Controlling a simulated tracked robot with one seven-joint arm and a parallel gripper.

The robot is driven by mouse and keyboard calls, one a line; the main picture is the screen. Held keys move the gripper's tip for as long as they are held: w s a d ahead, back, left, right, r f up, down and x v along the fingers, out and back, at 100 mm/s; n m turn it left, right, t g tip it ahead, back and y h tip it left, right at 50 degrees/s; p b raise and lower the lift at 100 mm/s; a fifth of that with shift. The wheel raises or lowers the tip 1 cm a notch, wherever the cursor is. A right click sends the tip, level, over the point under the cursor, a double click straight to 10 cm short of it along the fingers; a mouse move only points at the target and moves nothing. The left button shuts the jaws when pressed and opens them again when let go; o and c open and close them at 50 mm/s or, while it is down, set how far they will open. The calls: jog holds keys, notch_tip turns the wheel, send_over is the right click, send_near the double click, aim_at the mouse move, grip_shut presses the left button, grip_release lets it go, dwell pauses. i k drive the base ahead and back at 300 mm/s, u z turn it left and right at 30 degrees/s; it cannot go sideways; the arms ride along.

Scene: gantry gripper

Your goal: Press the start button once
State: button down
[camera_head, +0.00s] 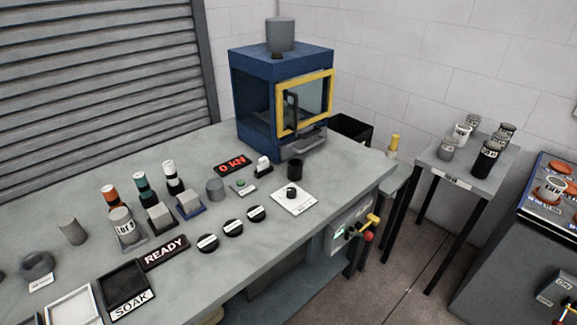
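A small grey box with a green button (240,184) sits on the grey workbench (330,190), in front of the red "0 KN" display (233,164). Its label is too small to read, so I cannot tell for sure that it is the start button. A blue press cabinet (252,95) with a yellow-framed window door (304,103) stands behind it at the back of the bench. The door looks shut. A panel with a green patch (340,232) is on the bench's front side. My gripper is not in view.
Grey cylinder (215,189), white plate with black knob (294,200), black discs (233,227) and "READY" sign (164,253) surround the button box. Several banded cylinders (171,177) stand left. A side table (465,170) with jars and a dark console (540,240) are right.

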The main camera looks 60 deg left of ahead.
aim_at(240, 182)
jog(key=z, duration=1.45)
jog(key=i, duration=0.15)
jog(key=u, duration=4.3)
jog(key=i, duration=1.05)
jog(key=z, duration=0.1)
